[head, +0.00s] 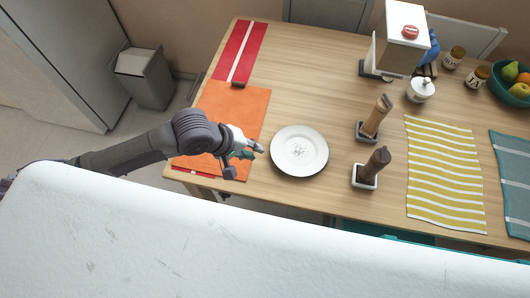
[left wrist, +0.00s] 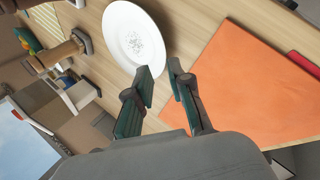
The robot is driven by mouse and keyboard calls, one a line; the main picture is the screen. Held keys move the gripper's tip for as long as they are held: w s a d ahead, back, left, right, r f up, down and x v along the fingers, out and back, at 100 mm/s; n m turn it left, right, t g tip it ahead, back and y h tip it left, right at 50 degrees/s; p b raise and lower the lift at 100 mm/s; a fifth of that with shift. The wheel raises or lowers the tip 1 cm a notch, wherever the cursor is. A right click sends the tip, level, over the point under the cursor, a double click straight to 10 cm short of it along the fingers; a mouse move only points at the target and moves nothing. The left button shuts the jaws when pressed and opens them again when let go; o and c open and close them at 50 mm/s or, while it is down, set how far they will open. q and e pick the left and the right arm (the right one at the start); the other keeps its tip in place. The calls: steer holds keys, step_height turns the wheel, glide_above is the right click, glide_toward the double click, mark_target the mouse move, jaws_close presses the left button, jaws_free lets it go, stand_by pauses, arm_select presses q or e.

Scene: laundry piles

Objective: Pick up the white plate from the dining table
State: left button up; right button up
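The white plate (head: 299,150) lies flat on the wooden dining table (head: 290,70), with a small dark pattern at its centre. It also shows in the left wrist view (left wrist: 134,36), just beyond the fingers. My left gripper (head: 260,151) is over the table just left of the plate, above the edge of the orange placemat (head: 222,112). In the left wrist view my left gripper (left wrist: 160,80) has its two fingers apart with nothing between them. It does not hold the plate. My right gripper is in neither view.
Yellow striped cloth (head: 442,170) lies right. Table behind the plate is clear.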

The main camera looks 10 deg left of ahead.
mark_target(276, 159)
arm_select(q)
steer(key=x, duration=1.2)
steer(key=shift+w, duration=0.1)
jaws_close()
